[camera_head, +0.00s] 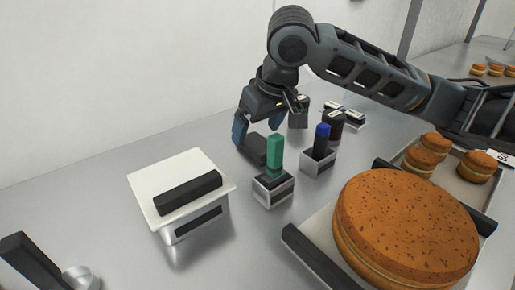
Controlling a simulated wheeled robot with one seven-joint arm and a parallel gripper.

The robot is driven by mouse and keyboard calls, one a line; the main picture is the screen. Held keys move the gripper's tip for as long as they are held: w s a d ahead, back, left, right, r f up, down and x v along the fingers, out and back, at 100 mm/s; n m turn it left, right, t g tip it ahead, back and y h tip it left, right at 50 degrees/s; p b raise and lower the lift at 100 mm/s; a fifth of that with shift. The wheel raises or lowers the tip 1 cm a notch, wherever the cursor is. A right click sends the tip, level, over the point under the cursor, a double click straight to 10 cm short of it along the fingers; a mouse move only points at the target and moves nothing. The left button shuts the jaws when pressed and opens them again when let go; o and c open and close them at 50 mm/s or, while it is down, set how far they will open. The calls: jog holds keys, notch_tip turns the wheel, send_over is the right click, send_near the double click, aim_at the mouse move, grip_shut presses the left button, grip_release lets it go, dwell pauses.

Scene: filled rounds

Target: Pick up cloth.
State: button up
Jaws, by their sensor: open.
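A dark grey, low lump (251,149) lies on the metal counter under my gripper; it may be the cloth, but its folds are too small to make out. No other thing in view looks like a cloth. My gripper (257,137) points down with its blue fingers apart. The left finger stands at the left side of the dark lump and the right finger is behind the green block. I cannot tell whether the fingers touch the lump. The far side of the lump is hidden by the green block and the fingers.
A green block (274,151) stands in a small holder (273,190) close by. A blue-topped piece (322,134) stands in another holder. A white box (150,187) with a black handle is at left. A large round cake (405,225) fills the right front. Small cakes (427,150) sit behind it.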

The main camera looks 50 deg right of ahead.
aim_at(254, 140)
jog(key=shift+x, duration=1.85)
jog(key=shift+d+f, duration=0.15)
jog(key=shift+f, duration=0.05)
jog(key=shift+c, duration=0.2)
jog(key=c, duration=1)
